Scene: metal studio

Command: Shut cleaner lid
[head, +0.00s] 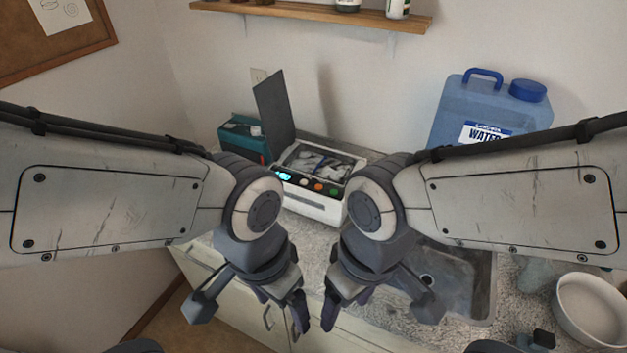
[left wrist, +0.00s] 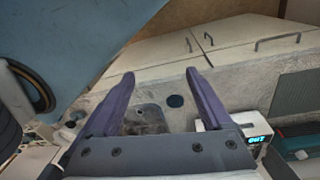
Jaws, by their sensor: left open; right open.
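The cleaner (head: 312,204) is a white box on the counter with a lit display and several coloured buttons on its front. Its dark grey lid (head: 272,106) stands open, nearly upright, at the left side. Several packets or items show inside the open top. In the left wrist view, part of the cleaner with its display (left wrist: 257,139) shows at the lower right. My left gripper (head: 283,304) is open and empty in front of the cleaner, apart from it. My right gripper (head: 346,305) is open and empty beside it, also apart from the cleaner and lid.
A teal box (head: 243,138) stands left of the cleaner behind the lid. A blue water jug (head: 487,108) stands at the back right. A sink (head: 462,282) and a white bowl (head: 592,310) are at the right. A wooden shelf (head: 310,14) hangs above.

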